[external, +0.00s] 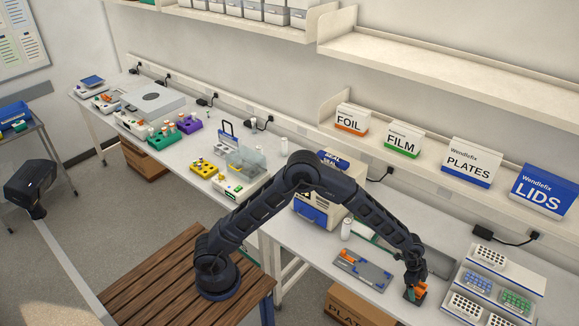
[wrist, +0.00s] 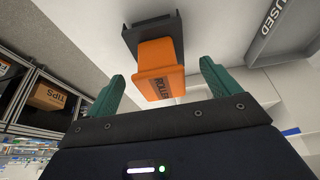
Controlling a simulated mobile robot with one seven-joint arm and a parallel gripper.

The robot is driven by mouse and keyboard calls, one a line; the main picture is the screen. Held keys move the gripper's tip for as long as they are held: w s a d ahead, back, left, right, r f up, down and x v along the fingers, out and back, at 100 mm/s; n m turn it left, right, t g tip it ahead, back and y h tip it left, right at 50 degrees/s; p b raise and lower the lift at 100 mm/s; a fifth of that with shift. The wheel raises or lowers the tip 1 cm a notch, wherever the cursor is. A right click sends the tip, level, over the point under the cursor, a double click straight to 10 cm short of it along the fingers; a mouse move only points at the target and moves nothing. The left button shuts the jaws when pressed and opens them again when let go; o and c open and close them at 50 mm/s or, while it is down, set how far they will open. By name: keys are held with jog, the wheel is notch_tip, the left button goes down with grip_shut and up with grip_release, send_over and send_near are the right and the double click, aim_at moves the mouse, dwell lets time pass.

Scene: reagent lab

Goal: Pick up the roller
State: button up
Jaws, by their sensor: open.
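The roller (wrist: 160,72) is orange with its name printed on the near face. In the wrist view it sits at a dark holder (wrist: 150,28), between the two green fingers of my gripper (wrist: 161,78). The fingers stand apart, with visible gaps on both sides of the roller. In the external view my gripper (external: 414,294) is low over the right part of the bench. The orange of the roller (external: 420,287) shows there, partly hidden by the gripper.
A grey tray marked USED (wrist: 268,32) is close on the right in the wrist view. In the external view, a grey plate with blue parts (external: 374,273) lies left of my gripper. A stepped rack with several plates (external: 534,281) stands right. A white can (external: 347,229) stands behind the grey plate.

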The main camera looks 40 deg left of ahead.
jog(key=x, duration=0.3)
jog(key=shift+d+f, duration=0.2)
jog(key=shift+f, duration=0.15)
jog(key=c, duration=1.1)
jog(key=shift+c, duration=0.2)
